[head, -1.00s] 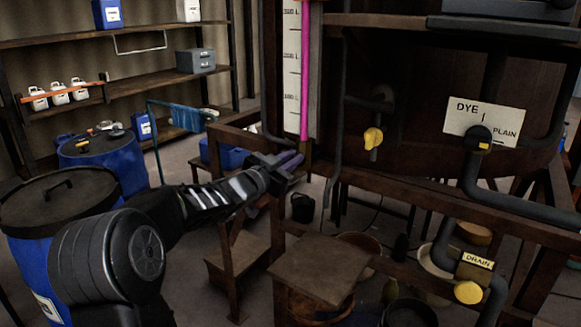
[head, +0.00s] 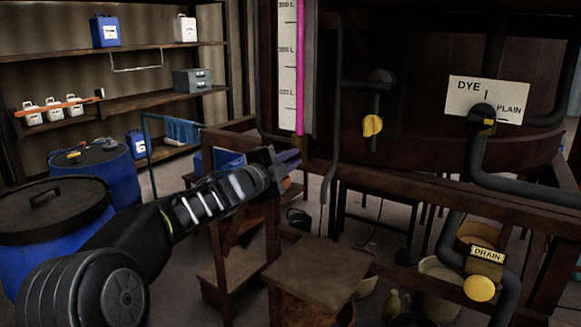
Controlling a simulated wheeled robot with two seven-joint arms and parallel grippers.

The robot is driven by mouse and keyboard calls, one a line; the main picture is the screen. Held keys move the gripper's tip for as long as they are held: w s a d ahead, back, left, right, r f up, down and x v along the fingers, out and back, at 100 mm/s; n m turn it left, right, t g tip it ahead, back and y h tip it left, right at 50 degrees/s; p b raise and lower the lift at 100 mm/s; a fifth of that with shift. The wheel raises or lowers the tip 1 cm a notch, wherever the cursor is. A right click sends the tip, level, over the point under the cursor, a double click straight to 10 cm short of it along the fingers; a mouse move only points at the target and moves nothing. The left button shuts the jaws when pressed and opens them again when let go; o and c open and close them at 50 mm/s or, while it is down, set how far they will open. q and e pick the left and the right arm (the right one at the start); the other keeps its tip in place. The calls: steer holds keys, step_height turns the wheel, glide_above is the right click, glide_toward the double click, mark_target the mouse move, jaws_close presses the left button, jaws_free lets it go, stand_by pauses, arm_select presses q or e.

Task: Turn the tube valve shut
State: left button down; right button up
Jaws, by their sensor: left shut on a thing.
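The sight tube (head: 300,70) is a tall pink-filled tube beside a white scale, at the left edge of the dark vat. Its pink column reaches above the top of the picture. My left gripper (head: 286,160) is at the foot of the tube, and its fingers are shut. The tube valve is mostly hidden by the fingers, which close on it there. A small orange-brown bit shows just below the fingers; I cannot tell if it is part of the valve. My right gripper is out of view.
A yellow-handled valve (head: 372,126), a DYE/PLAIN selector (head: 482,118) and a yellow DRAIN handle (head: 479,288) are on the vat to the right. A wooden step (head: 320,271) stands below. Blue drums (head: 118,172) and shelves (head: 150,95) are at left.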

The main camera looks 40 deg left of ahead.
arm_select(q)
steer(key=shift+f+m+b, duration=0.2)
steer(key=shift+m+b, duration=0.3)
steer(key=shift+m, duration=0.35)
steer(key=shift+f+m+b, duration=0.2)
steer(key=shift+m+b, duration=0.25)
steer(key=shift+m, duration=0.4)
steer(key=c, duration=1.4)
jaws_free()
steer(key=shift+c, duration=0.2)
steer(key=s, duration=0.7)
steer(key=shift+s+d, duration=0.15)
steer(key=shift+s, duration=0.25)
